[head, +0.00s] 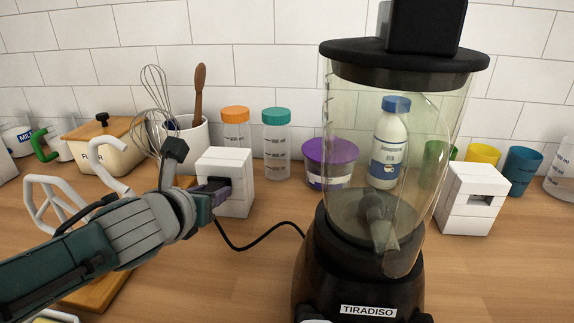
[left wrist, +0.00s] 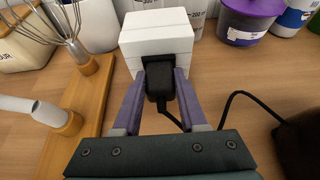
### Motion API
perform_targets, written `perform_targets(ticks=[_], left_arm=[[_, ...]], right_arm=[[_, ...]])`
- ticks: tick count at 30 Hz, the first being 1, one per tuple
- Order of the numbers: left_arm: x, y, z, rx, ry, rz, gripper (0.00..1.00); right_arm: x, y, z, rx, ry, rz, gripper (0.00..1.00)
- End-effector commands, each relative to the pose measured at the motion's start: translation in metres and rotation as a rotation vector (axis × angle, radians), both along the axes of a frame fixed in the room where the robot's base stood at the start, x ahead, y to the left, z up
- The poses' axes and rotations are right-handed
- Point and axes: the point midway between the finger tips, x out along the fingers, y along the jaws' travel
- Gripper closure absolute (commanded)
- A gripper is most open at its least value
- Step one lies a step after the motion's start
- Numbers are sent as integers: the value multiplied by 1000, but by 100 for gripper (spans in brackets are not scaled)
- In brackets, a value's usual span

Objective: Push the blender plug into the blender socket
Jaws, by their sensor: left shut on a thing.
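The black blender plug (left wrist: 160,84) is held between the two purple fingers of my left gripper (left wrist: 163,90), which is shut on it. The gripper (head: 212,190) also shows in the head view, at the front of a white block socket (head: 236,166). The block (left wrist: 155,27) has a dark opening facing the plug. The plug's front is at this opening; I cannot tell how deep it sits. Its black cable (head: 262,243) runs to the blender (head: 360,285). A second white block (head: 470,215) with an opening stands right of the blender. My right gripper is out of view.
A wooden rack (left wrist: 85,95) with a whisk and white pieces stands left of my gripper. Bottles (head: 276,145), a purple-lidded tub (head: 330,165) and a utensil pot (head: 190,142) line the tiled wall. The counter between socket and blender holds only the cable.

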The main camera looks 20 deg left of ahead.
Motion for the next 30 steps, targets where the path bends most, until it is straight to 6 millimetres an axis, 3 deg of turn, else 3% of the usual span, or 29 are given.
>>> perform_targets(ticks=[3,4,12,20,30], left_arm=[[-1,2,-2,1,5,5,100],[-1,2,-2,1,5,5,55],[-1,1,-1,1,3,3,25],[-1,0,-1,0,2,2,23],[-18,-4,10,0,3,1,23]], right_arm=[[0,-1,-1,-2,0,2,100],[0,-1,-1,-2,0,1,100],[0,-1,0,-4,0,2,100],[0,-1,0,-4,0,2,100],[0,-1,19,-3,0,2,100]])
